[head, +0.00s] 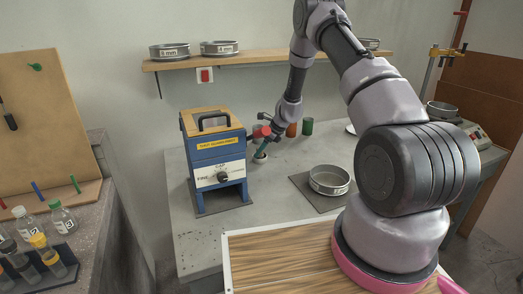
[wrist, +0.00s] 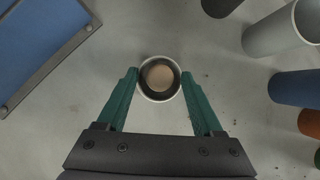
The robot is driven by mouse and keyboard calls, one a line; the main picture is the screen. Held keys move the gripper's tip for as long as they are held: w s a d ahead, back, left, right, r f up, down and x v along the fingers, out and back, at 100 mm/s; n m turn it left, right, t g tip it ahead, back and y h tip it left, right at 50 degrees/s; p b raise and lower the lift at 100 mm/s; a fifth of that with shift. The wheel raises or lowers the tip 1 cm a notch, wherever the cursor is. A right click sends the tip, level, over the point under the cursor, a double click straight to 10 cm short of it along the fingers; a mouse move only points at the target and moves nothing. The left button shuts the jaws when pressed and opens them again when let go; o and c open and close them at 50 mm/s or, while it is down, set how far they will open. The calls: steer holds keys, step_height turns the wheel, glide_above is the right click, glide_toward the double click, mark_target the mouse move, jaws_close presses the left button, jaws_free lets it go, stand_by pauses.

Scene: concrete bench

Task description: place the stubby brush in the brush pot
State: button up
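A small round pot (wrist: 143,88) with a pale rim, which looks like the brush pot, stands on the bench straight below my gripper (wrist: 160,74). A round tan disc (wrist: 159,76) shows inside its dark opening. It may be the handle end of the stubby brush standing in the pot, but I cannot tell for sure. My gripper's two green fingers are spread wide, one on each side of the pot in the wrist view, with nothing gripped. In the head view the fingers (head: 262,148) point down over the small white pot (head: 260,157), right of the blue machine.
A blue sieve shaker (head: 217,165) stands close on the left. Orange (head: 291,130) and green (head: 308,127) cylinders stand behind. A grey-white cup (wrist: 272,33) and a blue cylinder (wrist: 296,88) are nearby. A metal sieve (head: 330,181) lies on a dark mat at right.

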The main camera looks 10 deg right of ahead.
steer(key=v, duration=1.2)
steer(key=s+a+r+n+t, duration=0.1)
steer(key=s+r+n, duration=0.5)
steer(key=r, duration=0.7)
steer(key=s+a+r+n, duration=0.1)
steer(key=s+r+n, duration=0.45)
steer(key=r, duration=0.85)
steer(key=s+d+r+n+t+h, duration=0.1)
steer(key=s+r+n, duration=0.2)
steer(key=s, duration=0.5)
steer(key=s+r+n+t+h, duration=0.1)
steer(key=s+r+n, duration=0.2)
steer(key=s, duration=0.6)
steer(key=s+d+r+n+h, duration=0.1)
steer(key=s+r+n, duration=0.2)
steer(key=s, duration=0.6)
steer(key=shift+s+d+t, duration=0.15)
steer(key=shift+d+t, duration=0.15)
steer(key=shift+t, duration=0.1)
